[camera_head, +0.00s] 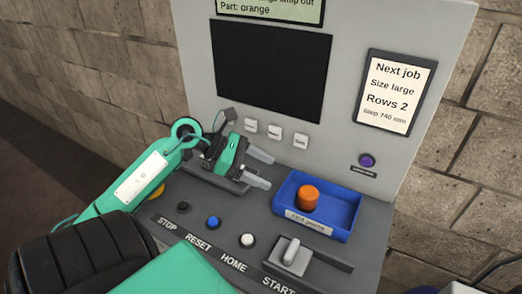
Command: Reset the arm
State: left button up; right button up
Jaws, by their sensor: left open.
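A grey console has a row of controls on its sloping desk. A blue button (213,222) sits just above the RESET label (198,242). A black button (183,207) is nearest the STOP label, and a white button (247,240) is nearest HOME. My left gripper (262,170) is open, its two pale fingers apart and pointing right, with nothing seen between them. It is over the back of the desk, beyond the button row. A yellow part (157,190) is mostly hidden by my left arm. My right gripper is out of view.
A blue tray (346,234) holding an orange cylinder (308,197) stands right of the gripper. A lever (291,255) stands near START. The upright panel has a dark screen (270,68), small white keys, a purple button (367,160) and a "Next job" sign (396,92).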

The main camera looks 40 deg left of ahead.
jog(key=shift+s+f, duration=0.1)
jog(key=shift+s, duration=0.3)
